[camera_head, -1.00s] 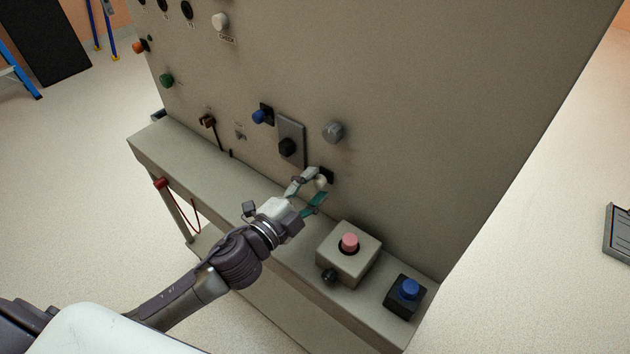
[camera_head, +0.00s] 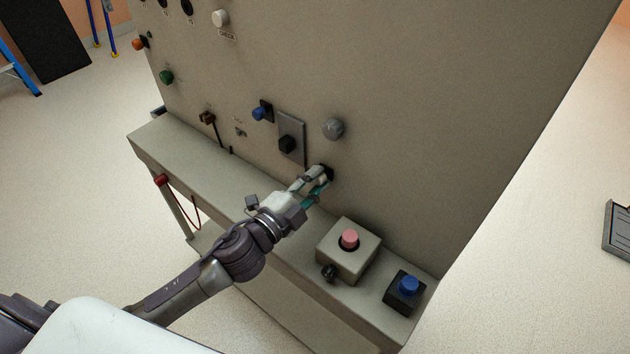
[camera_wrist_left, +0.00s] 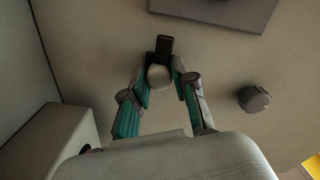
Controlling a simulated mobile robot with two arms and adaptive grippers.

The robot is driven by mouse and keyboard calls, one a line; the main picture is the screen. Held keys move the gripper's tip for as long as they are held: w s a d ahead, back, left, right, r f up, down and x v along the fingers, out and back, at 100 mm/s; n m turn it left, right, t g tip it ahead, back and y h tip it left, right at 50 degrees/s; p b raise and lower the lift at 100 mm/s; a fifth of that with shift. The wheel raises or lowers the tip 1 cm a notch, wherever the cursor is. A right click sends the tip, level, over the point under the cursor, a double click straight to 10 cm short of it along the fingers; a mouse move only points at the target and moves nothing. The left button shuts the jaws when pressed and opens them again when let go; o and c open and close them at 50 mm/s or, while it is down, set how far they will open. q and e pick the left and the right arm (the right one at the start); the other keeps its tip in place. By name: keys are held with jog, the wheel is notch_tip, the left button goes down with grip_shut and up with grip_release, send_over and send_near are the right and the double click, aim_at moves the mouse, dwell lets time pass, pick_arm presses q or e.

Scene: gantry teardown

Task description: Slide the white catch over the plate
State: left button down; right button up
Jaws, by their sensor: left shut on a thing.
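The white catch (camera_wrist_left: 159,76) is a rounded pale knob on a dark track (camera_wrist_left: 164,46) on the panel, seen in the left wrist view. My left gripper (camera_head: 322,180) is at the panel, and its two fingers (camera_wrist_left: 160,82) are closed around the knob from both sides. In the head view the fingers mostly hide the catch. The grey plate (camera_head: 291,133) with a black knob (camera_head: 287,145) is on the panel up and left of the gripper; its edge also shows at the top of the left wrist view (camera_wrist_left: 215,8). My right gripper is not in view.
A grey knob (camera_head: 333,128) is on the panel above the gripper, and a blue knob (camera_head: 259,113) is left of the plate. On the ledge stand a box with a pink button (camera_head: 350,238) and a dark box with a blue button (camera_head: 408,287). The ledge's left part is bare.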

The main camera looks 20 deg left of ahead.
pick_arm(q)
jog(key=shift+w+a+f, duration=0.1)
jog(key=shift+w+a, duration=0.15)
jog(key=shift+a, duration=0.35)
jog(key=shift+w+a, duration=0.2)
jog(key=shift+a, duration=0.4)
jog(key=c, duration=0.9)
grip_release()
jog(key=shift+a, duration=0.1)
jog(key=shift+c, duration=0.2)
jog(key=v, duration=1.2)
